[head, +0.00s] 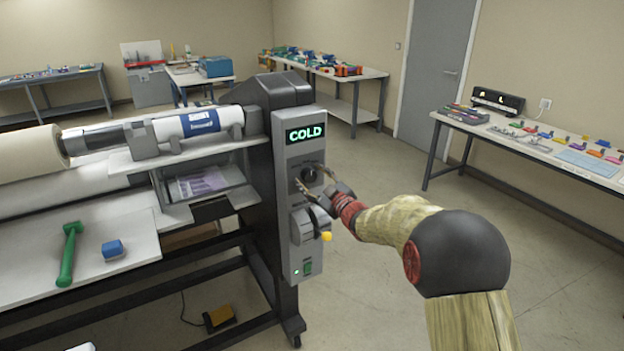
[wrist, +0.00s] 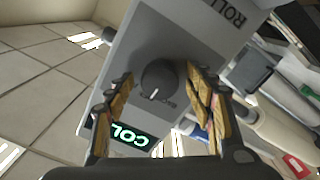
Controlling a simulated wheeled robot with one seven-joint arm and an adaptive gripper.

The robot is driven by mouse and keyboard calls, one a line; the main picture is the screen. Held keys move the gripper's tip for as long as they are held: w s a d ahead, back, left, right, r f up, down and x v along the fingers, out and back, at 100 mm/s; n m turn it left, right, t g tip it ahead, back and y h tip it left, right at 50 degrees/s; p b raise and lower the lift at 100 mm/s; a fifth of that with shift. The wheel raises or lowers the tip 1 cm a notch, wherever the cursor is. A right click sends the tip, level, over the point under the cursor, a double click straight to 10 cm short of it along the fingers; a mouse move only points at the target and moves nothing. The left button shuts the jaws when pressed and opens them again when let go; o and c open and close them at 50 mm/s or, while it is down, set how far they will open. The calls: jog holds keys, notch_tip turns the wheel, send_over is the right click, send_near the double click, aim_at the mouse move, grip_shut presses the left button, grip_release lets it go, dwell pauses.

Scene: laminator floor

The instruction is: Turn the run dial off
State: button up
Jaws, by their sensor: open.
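The dark round run dial (head: 309,174) is on the grey control panel (head: 290,157), below a display (head: 305,133) reading COLD in green. In the wrist view the dial (wrist: 158,76) sits near the middle, its white pointer mark aimed toward the display (wrist: 130,136). Small lettering beside it is too small to read. My gripper (head: 315,181) is open in front of the dial. In the wrist view its two fingers (wrist: 158,82) stand on either side of the dial with gaps visible; I cannot tell whether either touches it.
Below the dial are a grey lever housing with a yellow knob (head: 326,236) and a green switch (head: 308,268). The laminator's rolls (head: 28,154) are at left, with a green tool (head: 69,254) and blue block (head: 112,249) on its table. Floor at right is clear before a workbench (head: 540,146).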

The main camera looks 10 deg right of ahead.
jog(key=shift+s, duration=0.15)
jog(key=v, duration=1.1)
jog(key=shift+s, duration=0.35)
jog(key=shift+d, duration=0.2)
